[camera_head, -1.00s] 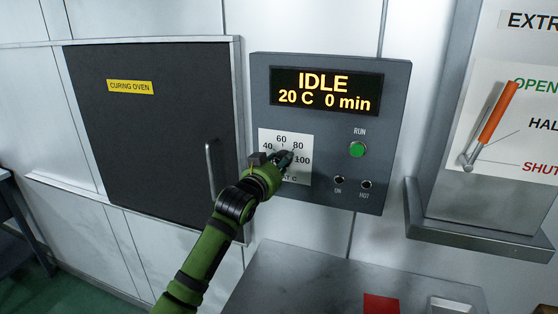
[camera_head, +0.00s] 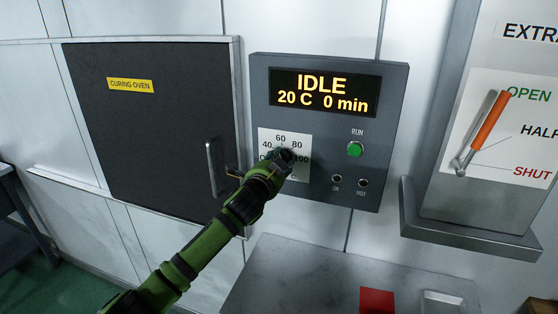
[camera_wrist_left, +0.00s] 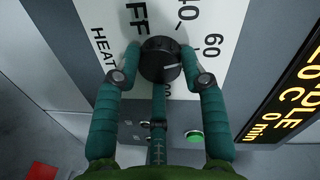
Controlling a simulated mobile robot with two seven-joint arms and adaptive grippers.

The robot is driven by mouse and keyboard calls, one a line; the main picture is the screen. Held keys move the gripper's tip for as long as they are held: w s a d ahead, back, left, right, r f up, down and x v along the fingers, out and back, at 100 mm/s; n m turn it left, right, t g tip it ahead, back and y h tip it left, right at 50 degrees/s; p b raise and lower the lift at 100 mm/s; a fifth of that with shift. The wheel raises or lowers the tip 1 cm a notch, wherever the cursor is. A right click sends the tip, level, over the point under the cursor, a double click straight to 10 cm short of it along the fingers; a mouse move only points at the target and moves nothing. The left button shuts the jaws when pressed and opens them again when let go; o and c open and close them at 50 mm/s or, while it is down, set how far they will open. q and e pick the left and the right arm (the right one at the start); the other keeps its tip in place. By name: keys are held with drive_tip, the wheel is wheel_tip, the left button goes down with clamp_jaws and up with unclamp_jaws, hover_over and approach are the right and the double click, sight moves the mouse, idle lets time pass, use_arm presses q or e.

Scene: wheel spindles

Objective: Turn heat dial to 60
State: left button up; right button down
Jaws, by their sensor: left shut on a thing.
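The heat dial (camera_wrist_left: 160,60) is a round black knob with a white pointer line, on a white scale plate (camera_head: 265,140) marked OFF, 40, 60, 80 and 100. My left gripper (camera_head: 283,156) is at the dial and covers most of it in the head view. In the left wrist view, its green fingers (camera_wrist_left: 160,62) are shut on the dial, one on each side and one below. The pointer line points right in that view, on the side of the 60 label; the exact mark it meets is unclear. My right gripper is not in view.
The display (camera_head: 324,92) reads IDLE, 20 C, 0 min. A green RUN button (camera_head: 355,149) and two small lamps (camera_head: 350,181) are right of the dial. The curing oven door handle (camera_head: 212,168) is just left of my arm. A metal counter (camera_head: 300,270) lies below.

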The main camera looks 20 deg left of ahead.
use_arm(q)
drive_tip(key=shift+m, duration=0.5)
drive_tip(key=o, duration=1.1)
drive_tip(key=shift+o, duration=0.2)
drive_tip(key=shift+s, duration=0.1)
drive_tip(key=s+r, duration=0.1)
drive_tip(key=s, duration=1)
drive_tip(key=shift+s+a, duration=0.15)
drive_tip(key=shift+s, duration=0.2)
